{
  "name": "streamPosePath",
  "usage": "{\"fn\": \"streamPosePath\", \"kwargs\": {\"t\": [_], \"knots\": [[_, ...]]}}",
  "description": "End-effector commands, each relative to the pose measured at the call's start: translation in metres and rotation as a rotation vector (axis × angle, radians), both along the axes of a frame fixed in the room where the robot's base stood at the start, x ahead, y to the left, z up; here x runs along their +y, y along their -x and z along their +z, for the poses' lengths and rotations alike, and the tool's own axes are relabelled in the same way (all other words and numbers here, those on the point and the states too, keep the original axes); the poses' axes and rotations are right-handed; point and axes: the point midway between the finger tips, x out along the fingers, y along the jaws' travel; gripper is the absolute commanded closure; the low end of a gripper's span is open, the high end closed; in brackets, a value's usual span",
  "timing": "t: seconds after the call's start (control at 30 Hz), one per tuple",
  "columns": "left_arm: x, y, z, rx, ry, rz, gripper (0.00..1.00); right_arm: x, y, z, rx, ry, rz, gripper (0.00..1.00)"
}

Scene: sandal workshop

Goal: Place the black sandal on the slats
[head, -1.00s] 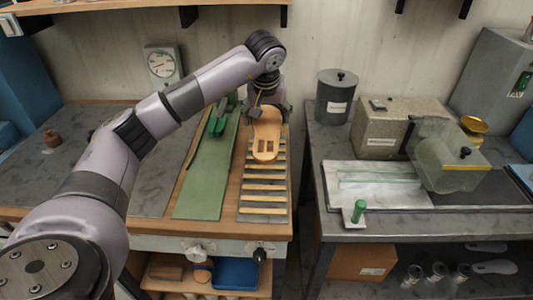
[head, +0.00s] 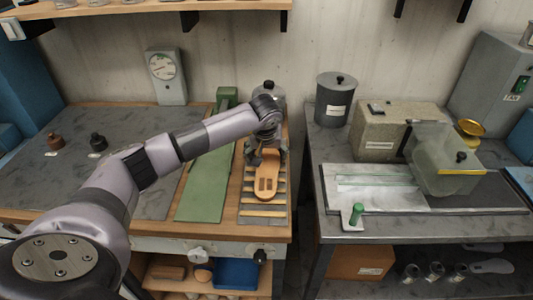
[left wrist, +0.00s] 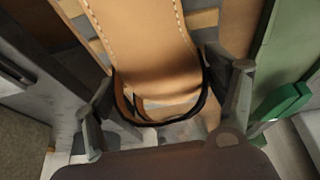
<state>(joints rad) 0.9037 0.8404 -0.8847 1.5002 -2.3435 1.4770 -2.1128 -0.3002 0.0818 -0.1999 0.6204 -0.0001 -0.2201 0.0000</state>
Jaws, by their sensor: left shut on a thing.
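The sandal (head: 267,184) has a tan sole, not a black one; black edging shows at its held end in the left wrist view (left wrist: 160,50). It lies lengthwise over the slats (head: 262,207), a row of pale wooden bars on the bench. I cannot tell whether it touches them. My left gripper (head: 266,156) is shut on the sandal's far end, with one finger on each side in the left wrist view (left wrist: 166,105). My right gripper is not in view.
A green board (head: 207,186) lies just left of the slats. A grey canister (head: 336,98) and a machine with a clear guard (head: 445,160) stand on the right bench. A gap separates the benches.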

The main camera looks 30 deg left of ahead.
Motion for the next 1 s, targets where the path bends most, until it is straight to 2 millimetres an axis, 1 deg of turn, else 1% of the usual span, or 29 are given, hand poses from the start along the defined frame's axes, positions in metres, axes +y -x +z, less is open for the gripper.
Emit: {"fn": "streamPosePath", "kwargs": {"t": [0.1, 0.13, 0.4, 0.7, 0.8, 0.87, 0.97, 1.0], "knots": [[0.000, 0.000, -0.001, -0.001, -0.001, 0.000, 0.62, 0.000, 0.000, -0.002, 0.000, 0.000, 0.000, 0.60], [0.000, 0.000, -0.001, 0.000, -0.001, 0.000, 0.20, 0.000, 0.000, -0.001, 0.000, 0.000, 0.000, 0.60], [0.000, 0.000, -0.001, 0.000, -0.001, 0.000, 0.02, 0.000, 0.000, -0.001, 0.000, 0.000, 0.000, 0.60], [0.000, 0.000, 0.000, 0.000, -0.001, 0.000, 0.02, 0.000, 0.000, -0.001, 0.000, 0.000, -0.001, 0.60], [0.000, 0.001, 0.003, -0.001, -0.001, 0.000, 0.02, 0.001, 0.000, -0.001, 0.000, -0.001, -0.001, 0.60], [-0.001, 0.002, 0.008, -0.002, -0.001, 0.001, 0.02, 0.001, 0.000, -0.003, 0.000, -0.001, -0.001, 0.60], [-0.004, 0.007, 0.022, -0.004, -0.001, 0.000, 0.02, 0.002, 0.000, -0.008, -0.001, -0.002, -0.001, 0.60], [-0.006, 0.009, 0.029, -0.005, -0.002, -0.001, 0.02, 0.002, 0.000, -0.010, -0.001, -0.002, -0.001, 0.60]]}}
